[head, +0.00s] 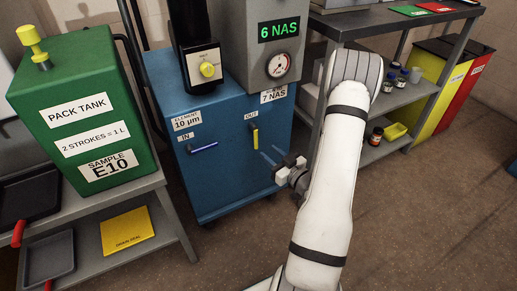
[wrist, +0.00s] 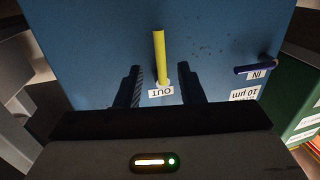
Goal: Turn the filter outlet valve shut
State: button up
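The filter outlet valve has a yellow lever (head: 255,137) on the blue filter cart's front (head: 225,185), under an OUT label. The lever stands upright in the head view. In the wrist view, which is turned over, the yellow lever (wrist: 160,58) runs up from its pivot beside the OUT label (wrist: 161,92). My gripper (head: 269,156) is just right of and below the lever in the head view. In the wrist view my gripper (wrist: 160,70) is open, with the lever lined up between its two fingers. I see no contact; the depth gap is hard to judge.
The blue IN lever (head: 203,147) lies nearly level left of the outlet valve. A green pack tank (head: 80,105) stands on a grey bench at left. A grey shelf with bottles (head: 392,75) and yellow and red bins (head: 440,85) are at right.

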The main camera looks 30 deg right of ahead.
aim_at(257, 143)
jog(key=b+x, duration=0.1)
jog(key=x, duration=0.5)
jog(key=shift+w+a, duration=0.15)
jog(key=shift+w, duration=0.15)
jog(key=shift+r, duration=0.1)
grip_shut()
